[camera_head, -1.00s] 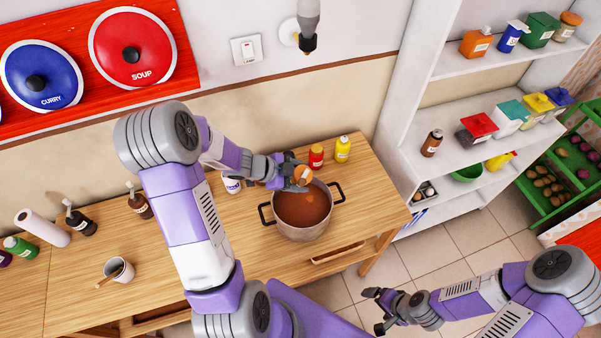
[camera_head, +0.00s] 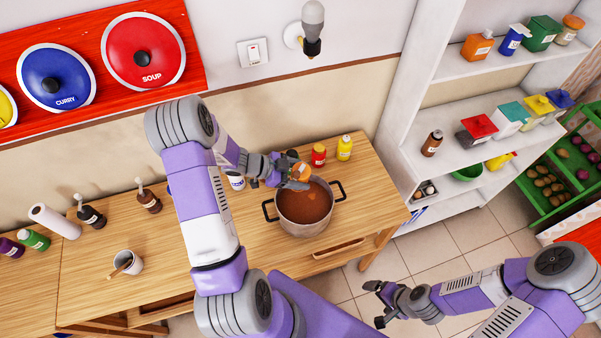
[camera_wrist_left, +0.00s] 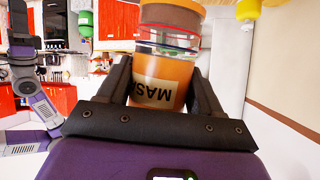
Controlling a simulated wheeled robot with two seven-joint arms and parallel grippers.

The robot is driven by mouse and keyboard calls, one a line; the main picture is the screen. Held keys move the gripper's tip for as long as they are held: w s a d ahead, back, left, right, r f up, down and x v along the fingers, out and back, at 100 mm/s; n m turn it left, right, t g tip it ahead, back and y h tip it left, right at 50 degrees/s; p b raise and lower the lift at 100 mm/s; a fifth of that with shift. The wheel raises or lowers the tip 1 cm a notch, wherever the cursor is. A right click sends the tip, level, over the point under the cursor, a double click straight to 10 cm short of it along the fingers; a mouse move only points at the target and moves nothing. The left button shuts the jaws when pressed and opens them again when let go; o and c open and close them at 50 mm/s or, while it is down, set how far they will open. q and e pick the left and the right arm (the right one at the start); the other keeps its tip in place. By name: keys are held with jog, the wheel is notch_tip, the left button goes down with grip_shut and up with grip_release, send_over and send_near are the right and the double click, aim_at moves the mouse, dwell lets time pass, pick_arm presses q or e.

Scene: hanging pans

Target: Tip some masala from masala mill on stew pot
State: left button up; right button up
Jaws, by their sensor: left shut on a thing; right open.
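The masala mill (camera_wrist_left: 162,75) is orange with a part-visible "MAS" label, upside down in the left wrist view. In the head view the mill (camera_head: 300,171) shows as a small orange shape over the pot's back left rim. My left gripper (camera_head: 289,176) is shut on the mill; its fingers flank the jar in the left wrist view (camera_wrist_left: 160,85). The stew pot (camera_head: 304,226) stands on the wooden table with reddish-brown stew and a lighter orange patch on its surface. My right gripper (camera_head: 378,304) is open and empty, over the floor right of the table.
On the wooden table (camera_head: 205,262), a red bottle (camera_head: 319,154) and a yellow bottle (camera_head: 344,148) stand behind the pot. A white jar (camera_head: 237,182) is left of my left gripper. A white shelf (camera_head: 462,155) stands at the right.

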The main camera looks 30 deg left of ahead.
aim_at(297, 165)
pick_arm(q)
jog(key=shift+w+a+n+h, duration=0.1)
jog(key=shift+a+n+h, duration=0.25)
jog(key=shift+h, duration=0.35)
jog(key=shift+d, duration=0.1)
jog(key=shift+w+r+t+b, duration=0.15)
jog(key=shift+t+b, duration=0.15)
jog(key=shift+b, duration=0.15)
jog(key=r+n+t+y+b, duration=0.1)
jog(key=r+n+b, duration=0.1)
jog(key=b, duration=0.2)
jog(key=a+r+n+t+y+b, duration=0.1)
jog(key=r+n+t+b, duration=0.1)
jog(key=b, duration=0.3)
jog(key=shift+y, duration=0.4)
jog(key=shift+s+d+r+n+y+b, duration=0.2)
jog(key=shift+d+r+n+y+b, duration=0.15)
jog(key=shift+b, duration=0.3)
